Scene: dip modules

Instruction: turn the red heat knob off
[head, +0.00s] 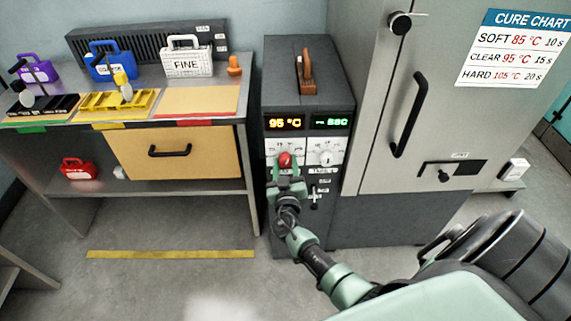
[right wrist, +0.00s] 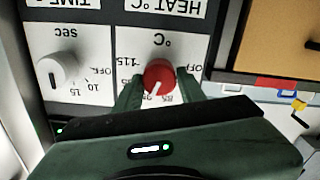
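The red heat knob (head: 285,160) is on the front panel of the dark oven cabinet, below an orange display (head: 285,123) reading 95 °C. In the right wrist view, which shows the panel upside down, the red knob (right wrist: 159,75) has a white pointer turned among the temperature marks, away from OFF. My right gripper (head: 286,180) is at the panel. Its fingers (right wrist: 160,88) straddle the knob, one on each side, with what look like narrow gaps. My left gripper is not in view.
A white timer knob (head: 326,157) sits beside the heat knob, under a green display (head: 331,122). A small lever (head: 314,197) is below it. A workbench with a drawer (head: 180,153) stands at left, and a tall grey cabinet (head: 455,100) at right.

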